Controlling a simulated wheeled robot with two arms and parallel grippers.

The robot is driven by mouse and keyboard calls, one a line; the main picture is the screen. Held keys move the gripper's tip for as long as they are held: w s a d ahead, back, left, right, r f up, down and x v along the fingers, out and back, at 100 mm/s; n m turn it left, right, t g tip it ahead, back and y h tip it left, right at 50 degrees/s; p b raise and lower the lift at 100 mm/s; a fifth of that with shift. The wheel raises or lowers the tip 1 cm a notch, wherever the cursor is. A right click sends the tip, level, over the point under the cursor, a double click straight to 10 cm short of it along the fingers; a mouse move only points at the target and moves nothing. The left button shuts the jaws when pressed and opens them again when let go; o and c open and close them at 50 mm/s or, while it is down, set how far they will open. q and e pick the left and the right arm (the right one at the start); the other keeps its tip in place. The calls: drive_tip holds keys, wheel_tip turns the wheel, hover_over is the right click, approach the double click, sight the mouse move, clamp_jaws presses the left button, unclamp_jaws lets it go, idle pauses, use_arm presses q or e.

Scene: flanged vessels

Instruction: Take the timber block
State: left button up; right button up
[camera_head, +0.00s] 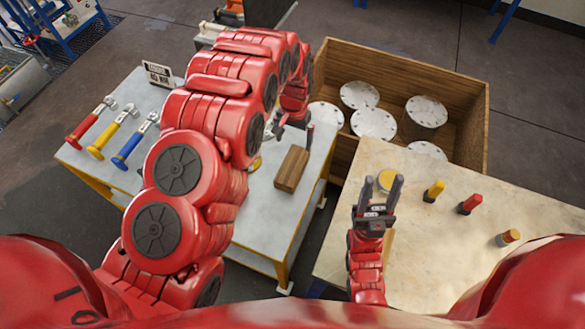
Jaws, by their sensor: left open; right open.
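The timber block (291,169) is a brown wooden block standing on the grey-topped table (262,206), near its right edge. My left arm reaches across that table. My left gripper (293,133) is open just beyond the block in the picture, apart from it and partly hidden by its own arm. My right gripper (381,197) is open and empty, over the left part of the pale table on the right, with its fingers pointing away from me.
Red, yellow and blue-handled tools (112,134) lie on the grey table's left side, near a small sign (158,74). A large wooden crate (470,100) behind holds several round flanged discs (373,123). The pale table (535,205) bears several small coloured-handled items (471,203).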

use_arm(q)
drive_tip(key=f, duration=0.1)
drive_tip(key=b, duration=0.5)
hover_over(292, 165)
drive_tip(key=shift+s+f, duration=0.1)
drive_tip(key=shift+f, duration=2.6)
drive_tip(key=f+p, duration=0.2)
drive_tip(key=f, duration=0.1)
drive_tip(key=shift+d, duration=0.2)
drive_tip(key=shift+f+p, duration=0.35)
drive_tip(key=shift+f, duration=0.4)
drive_tip(key=shift+a+f+p, duration=0.1)
drive_tip(key=shift+f+p, duration=0.6)
drive_tip(key=shift+p, duration=0.05)
drive_tip(key=shift+f+p, duration=0.45)
drive_tip(key=shift+f, duration=1.5)
